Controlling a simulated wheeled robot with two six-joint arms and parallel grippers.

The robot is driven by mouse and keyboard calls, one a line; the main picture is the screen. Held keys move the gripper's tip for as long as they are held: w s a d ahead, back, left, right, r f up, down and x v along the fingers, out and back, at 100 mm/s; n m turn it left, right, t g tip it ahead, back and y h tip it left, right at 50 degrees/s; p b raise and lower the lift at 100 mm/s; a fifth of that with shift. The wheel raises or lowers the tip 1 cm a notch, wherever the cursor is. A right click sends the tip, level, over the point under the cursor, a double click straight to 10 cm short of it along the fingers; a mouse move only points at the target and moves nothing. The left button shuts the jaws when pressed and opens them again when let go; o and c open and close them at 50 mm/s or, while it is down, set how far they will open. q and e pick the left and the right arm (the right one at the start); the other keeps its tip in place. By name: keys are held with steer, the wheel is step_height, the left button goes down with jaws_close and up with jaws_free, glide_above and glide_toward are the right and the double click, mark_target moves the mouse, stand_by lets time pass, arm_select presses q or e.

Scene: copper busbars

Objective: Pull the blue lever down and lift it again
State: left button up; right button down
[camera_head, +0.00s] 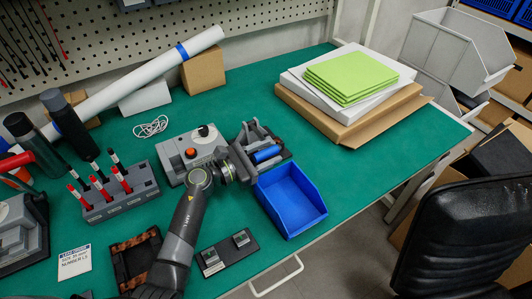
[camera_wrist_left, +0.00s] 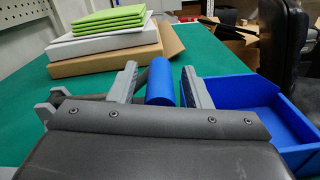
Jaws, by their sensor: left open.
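The blue lever (camera_head: 266,154) shows as a short blue cylindrical grip at the right end of the grey device (camera_head: 181,153) on the green bench. My left gripper (camera_head: 264,148) is at the lever, its arm reaching up from the bottom of the head view. In the left wrist view the blue grip (camera_wrist_left: 162,84) stands between the two grey fingers of my open left gripper (camera_wrist_left: 160,80). A gap shows on the right side of the grip; I cannot tell whether the left finger touches it. The lever's lower part is hidden. My right gripper is not in view.
A blue bin (camera_head: 292,201) stands close in front of the lever. A rack of markers (camera_head: 118,194) is to the left. A cardboard box with green sheets (camera_head: 350,75) lies behind right. The bench is clear at the right and middle back.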

arm_select(q)
jaws_close()
steer(key=shift+r, duration=0.15)
steer(key=shift+w+a+r+n+p, duration=0.15)
steer(key=shift+r+n+p, duration=0.15)
steer(key=shift+r+p, duration=0.35)
steer(key=w+a+r+n+p, duration=0.65)
steer(key=w+r+n, duration=0.25)
steer(key=r+n, duration=0.15)
steer(key=w+a+f+n+b, duration=0.1)
steer(key=w+a+n+b, duration=0.7)
steer(key=b, duration=0.5)
steer(key=w+n, duration=0.2)
steer(key=w, duration=0.1)
steer(key=shift+w+a, duration=0.25)
